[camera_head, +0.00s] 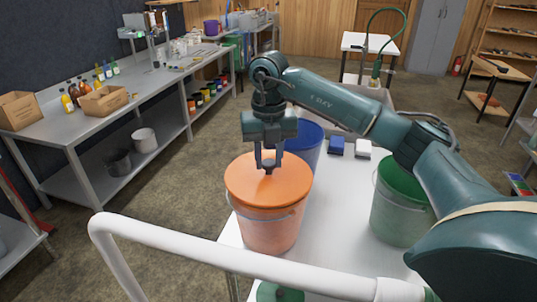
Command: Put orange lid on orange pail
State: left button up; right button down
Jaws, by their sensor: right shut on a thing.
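The orange pail (268,232) stands upright on the near left part of the white table. The orange lid (243,186) lies over the top of the pail and looks about level. From this angle I cannot tell whether it is pressed fully onto the rim. My right gripper (268,168) points down over the lid, with its fingers shut on the small dark knob at the lid's centre. My left gripper is not in view.
A blue pail (306,140) stands just behind the orange one, and a green pail (400,208) stands to the right. A blue block (337,145) and a white block (363,149) lie farther back. A white rail (230,262) crosses the foreground. The white table (335,215) is clear between the pails.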

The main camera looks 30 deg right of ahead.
jog(key=shift+d, duration=0.15)
jog(key=shift+f, duration=0.45)
dwell(0.3)
jog(key=c, duration=1)
grip_release()
notch_tip(320, 180, up, 13)
jog(key=p, duration=0.1)
jog(key=shift+r, duration=0.15)
